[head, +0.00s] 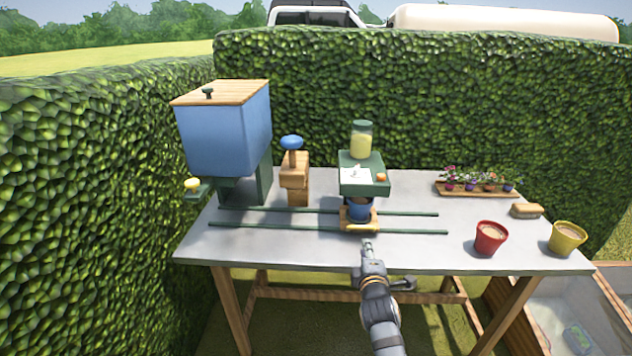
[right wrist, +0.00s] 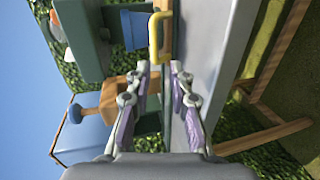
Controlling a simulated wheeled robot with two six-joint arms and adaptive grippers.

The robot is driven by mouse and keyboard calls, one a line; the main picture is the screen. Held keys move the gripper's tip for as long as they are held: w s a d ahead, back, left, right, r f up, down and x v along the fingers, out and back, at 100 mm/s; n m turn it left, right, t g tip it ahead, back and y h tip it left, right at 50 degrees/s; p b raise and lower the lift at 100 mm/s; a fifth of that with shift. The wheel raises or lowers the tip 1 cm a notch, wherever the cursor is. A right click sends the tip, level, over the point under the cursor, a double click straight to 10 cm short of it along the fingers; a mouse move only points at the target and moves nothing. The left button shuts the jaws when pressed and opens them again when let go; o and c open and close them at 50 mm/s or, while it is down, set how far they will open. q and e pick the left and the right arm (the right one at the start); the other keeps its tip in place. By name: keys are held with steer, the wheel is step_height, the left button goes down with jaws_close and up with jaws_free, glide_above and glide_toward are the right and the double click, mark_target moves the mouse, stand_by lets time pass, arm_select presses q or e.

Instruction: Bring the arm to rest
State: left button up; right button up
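My right gripper (head: 367,243) reaches up from the bottom of the head view to the table's front edge, just in front of the yellow handle (head: 362,227) of a small wooden carriage (head: 345,219). In the right wrist view my gripper's fingers (right wrist: 160,68) stand apart with nothing between them. The yellow handle (right wrist: 154,36) lies beyond the fingertips, apart from them. A blue pot (head: 359,210) with dark contents sits on the carriage, below a green dispenser (head: 377,188). My left gripper is not in view.
A grey table (head: 300,248) carries two green rails (head: 270,228), a blue hopper (head: 222,135) and a wooden press with a blue knob (head: 291,142). A red pot (head: 490,238), yellow pot (head: 566,239), brush (head: 526,210) and flower tray (head: 478,190) stand right. The front right tabletop is partly clear.

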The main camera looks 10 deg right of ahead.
steer(key=s+f+m+g+y, duration=0.1)
steer(key=s+f+m+g, duration=0.35)
steer(key=s, duration=0.55)
steer(key=s+f+m+g+y, duration=0.1)
steer(key=s+f+m+g, duration=0.3)
steer(key=s, duration=0.5)
steer(key=s+f+m+g+y, duration=0.1)
steer(key=s+f+m+g, duration=0.3)
steer(key=s, duration=0.6)
step_height(320, 180, down, 22)
steer(key=s+d+m+p, duration=0.2)
steer(key=d+p, duration=0.1)
steer(key=p, duration=0.1)
steer(key=s+f+p, duration=0.1)
steer(key=s+f, duration=0.5)
steer(key=s, duration=0.3)
steer(key=s+d+f+g+p, duration=0.1)
steer(key=s+f, duration=0.6)
steer(key=s, duration=0.2)
steer(key=shift+s+f, duration=0.25)
steer(key=shift+s, duration=0.15)
